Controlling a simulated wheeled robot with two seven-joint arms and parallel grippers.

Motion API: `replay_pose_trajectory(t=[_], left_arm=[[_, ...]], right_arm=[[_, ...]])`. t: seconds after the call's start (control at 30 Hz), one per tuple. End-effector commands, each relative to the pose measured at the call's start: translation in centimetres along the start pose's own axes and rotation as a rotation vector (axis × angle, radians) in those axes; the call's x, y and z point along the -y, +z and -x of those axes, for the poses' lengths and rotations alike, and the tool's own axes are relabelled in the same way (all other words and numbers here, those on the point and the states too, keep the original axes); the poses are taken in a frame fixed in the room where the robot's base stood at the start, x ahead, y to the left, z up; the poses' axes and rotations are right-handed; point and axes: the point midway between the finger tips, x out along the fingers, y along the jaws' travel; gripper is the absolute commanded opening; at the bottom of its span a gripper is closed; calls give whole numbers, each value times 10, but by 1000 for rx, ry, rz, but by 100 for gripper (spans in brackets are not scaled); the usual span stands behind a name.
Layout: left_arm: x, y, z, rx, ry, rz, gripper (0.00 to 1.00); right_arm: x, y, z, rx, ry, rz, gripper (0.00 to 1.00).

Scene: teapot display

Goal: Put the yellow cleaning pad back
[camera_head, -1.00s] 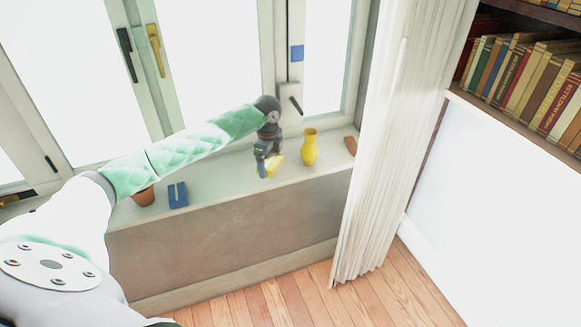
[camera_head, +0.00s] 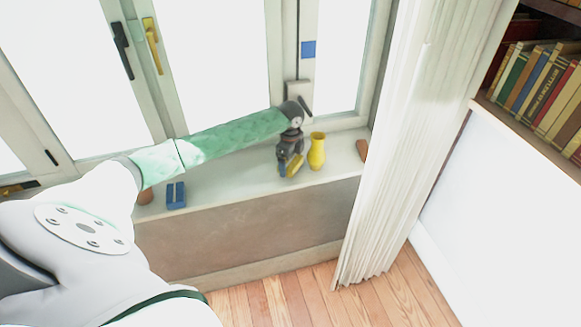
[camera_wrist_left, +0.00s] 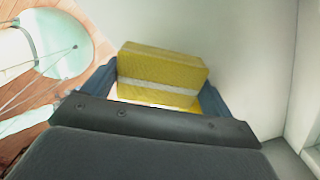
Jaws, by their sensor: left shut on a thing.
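The yellow cleaning pad (camera_wrist_left: 160,75) is a yellow block with a pale band, seen between the fingers in the left wrist view. In the head view the pad (camera_head: 295,164) shows as a small yellow piece at the gripper. My left gripper (camera_head: 287,170) is shut on it, over the window sill just left of the yellow vase (camera_head: 317,152). Whether the pad touches the sill cannot be told. A blue holder (camera_head: 176,196) with a slot stands on the sill to the left. My right gripper is not in view.
A terracotta pot (camera_head: 145,197) is partly hidden behind my left arm. A reddish-brown block (camera_head: 362,150) sits at the sill's right end. A white curtain (camera_head: 405,140) hangs to the right. The sill (camera_head: 228,184) is clear between the blue holder and my gripper.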

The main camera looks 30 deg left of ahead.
Motion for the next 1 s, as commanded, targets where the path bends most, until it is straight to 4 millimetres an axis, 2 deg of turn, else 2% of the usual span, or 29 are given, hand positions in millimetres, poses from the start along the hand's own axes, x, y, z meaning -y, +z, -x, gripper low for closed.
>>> replay_pose_trajectory(t=[0.37, 0.8, 0.83, 0.9, 1.0], left_arm=[[-1, 0, -36, 0, 1, 0, 64], [-1, 0, -41, 0, 1, 0, 64], [0, 0, -42, 0, 1, 0, 90], [0, 0, -41, 0, 1, 0, 100], [0, 0, -41, 0, 1, 0, 100]], right_arm=[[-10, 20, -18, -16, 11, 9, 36], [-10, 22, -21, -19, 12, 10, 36], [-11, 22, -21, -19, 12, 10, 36], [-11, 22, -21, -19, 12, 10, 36], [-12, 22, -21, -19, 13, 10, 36]])
